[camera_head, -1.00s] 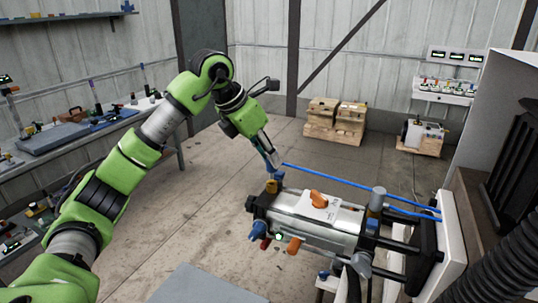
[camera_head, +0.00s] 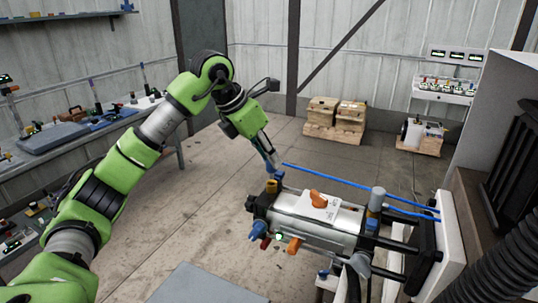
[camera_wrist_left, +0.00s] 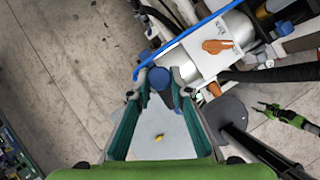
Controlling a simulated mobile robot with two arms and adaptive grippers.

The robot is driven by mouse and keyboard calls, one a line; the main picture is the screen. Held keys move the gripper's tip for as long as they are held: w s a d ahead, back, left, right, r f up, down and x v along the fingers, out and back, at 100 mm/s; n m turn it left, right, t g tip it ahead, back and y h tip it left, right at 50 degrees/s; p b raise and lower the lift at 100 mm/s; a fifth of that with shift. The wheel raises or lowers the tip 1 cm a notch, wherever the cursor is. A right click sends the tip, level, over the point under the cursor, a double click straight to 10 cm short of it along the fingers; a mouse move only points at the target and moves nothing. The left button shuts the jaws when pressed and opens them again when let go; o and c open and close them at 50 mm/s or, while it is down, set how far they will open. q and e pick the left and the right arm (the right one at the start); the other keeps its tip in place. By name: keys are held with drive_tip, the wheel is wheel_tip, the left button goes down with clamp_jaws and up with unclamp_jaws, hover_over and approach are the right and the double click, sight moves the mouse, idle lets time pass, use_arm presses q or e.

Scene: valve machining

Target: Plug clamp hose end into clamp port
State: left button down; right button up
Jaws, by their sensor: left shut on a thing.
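My left gripper (camera_head: 273,164) is shut on the blue clamp hose end, above the left end of a silver clamp cylinder (camera_head: 345,228). In the left wrist view the hose end (camera_wrist_left: 159,79) is a dark blue cylinder between the left fingertips (camera_wrist_left: 160,92). A bright blue hose (camera_head: 340,178) runs from there to the right. A brass-coloured ring fitting (camera_head: 271,187), which looks like the clamp port, stands upright just below the fingertips. I cannot tell whether the hose end touches it. A small green and black part, apparently my right gripper (camera_wrist_left: 272,110), shows at the right.
The cylinder carries a white tag, orange handles (camera_head: 318,199) and a blue knob (camera_head: 257,230). A second upright fitting (camera_head: 377,198) stands at its right end. Dark rods lead to a black plate (camera_head: 425,255). A workbench (camera_head: 130,112) is at the left; floor between is clear.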

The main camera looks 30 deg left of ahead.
sight(267, 163)
use_arm(q)
drive_tip(key=shift+f+b, duration=1.1)
drive_tip(key=shift+f, duration=0.55)
drive_tip(key=c, duration=1.8)
unclamp_jaws()
drive_tip(key=shift+o, duration=0.2)
drive_tip(key=shift+r, duration=0.1)
drive_tip(key=v, duration=1.2)
